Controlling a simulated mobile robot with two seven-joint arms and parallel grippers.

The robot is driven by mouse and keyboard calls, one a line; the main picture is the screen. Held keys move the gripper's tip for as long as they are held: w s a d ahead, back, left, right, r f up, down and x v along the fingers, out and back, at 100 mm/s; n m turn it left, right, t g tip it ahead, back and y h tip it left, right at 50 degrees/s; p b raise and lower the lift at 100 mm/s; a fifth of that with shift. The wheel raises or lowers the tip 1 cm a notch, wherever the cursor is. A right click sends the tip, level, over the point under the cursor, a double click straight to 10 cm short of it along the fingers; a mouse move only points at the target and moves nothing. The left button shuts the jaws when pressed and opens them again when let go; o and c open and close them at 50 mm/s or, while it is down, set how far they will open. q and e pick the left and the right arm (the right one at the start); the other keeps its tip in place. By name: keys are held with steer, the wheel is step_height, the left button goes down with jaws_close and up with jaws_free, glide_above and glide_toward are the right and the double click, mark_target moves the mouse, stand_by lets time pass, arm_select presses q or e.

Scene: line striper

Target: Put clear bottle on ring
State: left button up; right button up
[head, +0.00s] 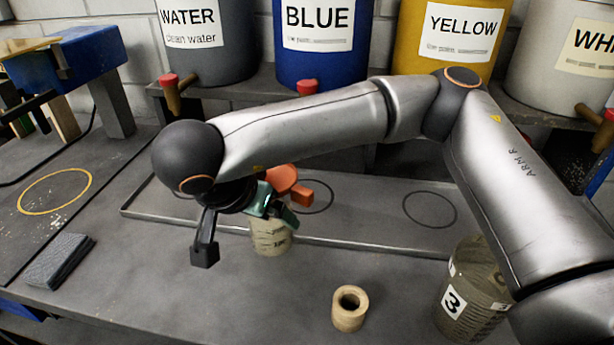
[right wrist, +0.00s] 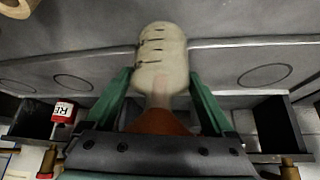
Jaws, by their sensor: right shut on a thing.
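The clear bottle (head: 270,238) is cloudy and beige, with dark marks on its side and an orange spray head (head: 286,181). My right gripper (head: 274,208) has its green fingers shut around the bottle's upper part. In the right wrist view the bottle (right wrist: 162,62) sticks out between the green fingers, with the orange part close to the palm. In the head view the bottle overlaps the tray's front rim; I cannot tell whether it touches. Black ring outlines lie on the tray, one partly hidden behind the spray head (head: 322,197) and one to the right (head: 430,192). My left gripper is out of view.
The shallow tray (head: 375,246) runs across the bench. A tan hollow cylinder (head: 349,318) and a container marked 3 (head: 468,295) stand in front. A grey block (head: 60,262) and yellow ring (head: 55,172) are at left. Labelled paint drums (head: 325,60) with taps stand behind.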

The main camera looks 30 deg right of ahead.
steer(key=w+d, duration=0.3)
steer(key=w+d+p, duration=0.1)
steer(key=w+d, duration=0.2)
steer(key=d, duration=0.1)
steer(key=w+d, duration=0.3)
steer(key=d, duration=0.1)
steer(key=shift+d, duration=0.15)
steer(key=shift+w+d+f, duration=0.15)
steer(key=shift+w+d, duration=0.05)
steer(key=shift+f, duration=0.6)
steer(key=shift+f, duration=0.15)
steer(key=o, duration=1.1)
